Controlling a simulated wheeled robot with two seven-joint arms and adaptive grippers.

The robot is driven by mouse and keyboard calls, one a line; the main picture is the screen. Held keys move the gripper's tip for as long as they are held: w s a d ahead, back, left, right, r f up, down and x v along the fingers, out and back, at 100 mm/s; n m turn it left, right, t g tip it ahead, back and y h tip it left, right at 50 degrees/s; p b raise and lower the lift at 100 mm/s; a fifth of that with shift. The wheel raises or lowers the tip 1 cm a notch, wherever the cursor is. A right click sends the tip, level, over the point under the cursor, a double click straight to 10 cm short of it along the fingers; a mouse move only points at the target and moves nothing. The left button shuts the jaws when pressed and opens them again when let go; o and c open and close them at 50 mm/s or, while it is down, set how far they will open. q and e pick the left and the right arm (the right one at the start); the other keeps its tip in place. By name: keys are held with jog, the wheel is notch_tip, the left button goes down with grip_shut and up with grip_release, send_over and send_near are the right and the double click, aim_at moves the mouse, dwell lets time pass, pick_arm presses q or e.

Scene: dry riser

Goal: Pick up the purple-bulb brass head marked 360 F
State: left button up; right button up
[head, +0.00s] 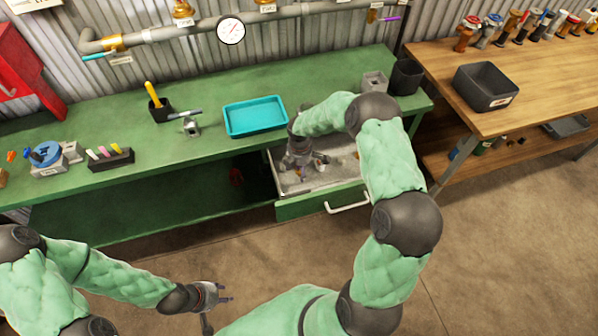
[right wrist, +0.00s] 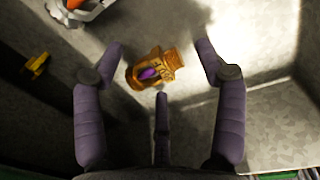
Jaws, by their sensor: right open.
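The brass head (right wrist: 158,68) with a purple bulb lies on its side on the drawer floor in the right wrist view. I cannot read any marking on it. My right gripper (right wrist: 162,75) is open around and above it, with fingers on its left, right and near sides; I cannot tell whether any finger touches it. In the head view my right gripper (head: 302,172) reaches down into the open drawer (head: 290,208) and hides most of what is under it. My left gripper (head: 224,293) hangs empty over the floor, its fingers apart.
A yellow piece (right wrist: 37,66) and a grey part with orange (right wrist: 80,10) lie near the head. Drawer walls stand close on both sides. A teal tray (head: 255,117) sits on the green bench (head: 210,143) behind the drawer. A dark bin (head: 485,87) stands on the wooden bench.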

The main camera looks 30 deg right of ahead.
jog(key=shift+r, duration=0.1)
jog(key=shift+c, duration=0.3)
grip_shut()
jog(key=shift+r, duration=0.1)
